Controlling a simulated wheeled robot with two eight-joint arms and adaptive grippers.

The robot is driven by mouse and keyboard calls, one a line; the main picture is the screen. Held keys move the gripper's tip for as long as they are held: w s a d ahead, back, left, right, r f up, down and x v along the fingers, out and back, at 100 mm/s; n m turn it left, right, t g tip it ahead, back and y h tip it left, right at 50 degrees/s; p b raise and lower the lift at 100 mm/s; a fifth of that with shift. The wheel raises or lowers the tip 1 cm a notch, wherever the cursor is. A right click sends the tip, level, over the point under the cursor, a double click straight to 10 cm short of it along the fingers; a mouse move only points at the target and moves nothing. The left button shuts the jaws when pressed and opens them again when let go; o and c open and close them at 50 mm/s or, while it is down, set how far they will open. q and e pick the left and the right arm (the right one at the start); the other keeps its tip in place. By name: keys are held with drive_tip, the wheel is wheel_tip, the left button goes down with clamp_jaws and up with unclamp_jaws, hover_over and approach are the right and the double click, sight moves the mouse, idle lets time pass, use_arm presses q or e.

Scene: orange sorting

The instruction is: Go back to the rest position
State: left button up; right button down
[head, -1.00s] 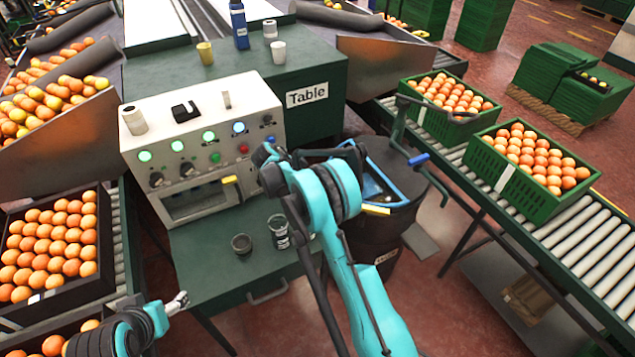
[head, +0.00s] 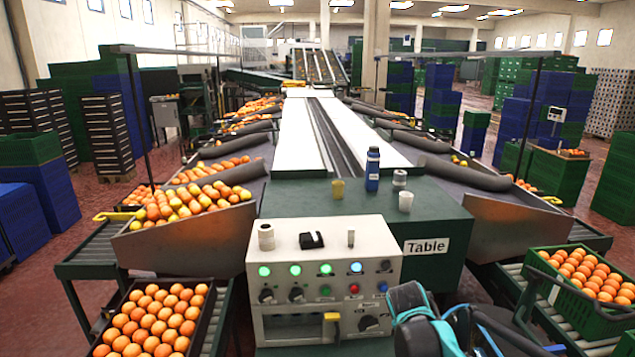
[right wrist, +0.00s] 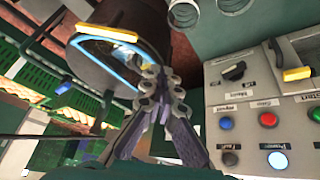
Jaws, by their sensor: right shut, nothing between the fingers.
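My right gripper (right wrist: 158,82) is shut and empty in the right wrist view. My left gripper and arm are out of view.
The control box's buttons and knobs (right wrist: 267,118) are close on the right of the wrist view. The green table (head: 440,215) carries a blue bottle (head: 372,170) and cups. Orange crates stand left (head: 98,345) and right (head: 552,290).

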drive_tip(key=s+a+n+t+y, duration=0.1)
drive_tip(key=s+a+n+y, duration=0.1)
drive_tip(key=s, duration=0.8)
drive_tip(key=s+a+n+t+y, duration=0.2)
drive_tip(key=s+a+n, duration=0.2)
drive_tip(key=s, duration=0.5)
drive_tip(key=shift+s+a+n+t, duration=0.3)
drive_tip(key=shift+s+a+n, duration=0.1)
drive_tip(key=shift+n, duration=0.7)
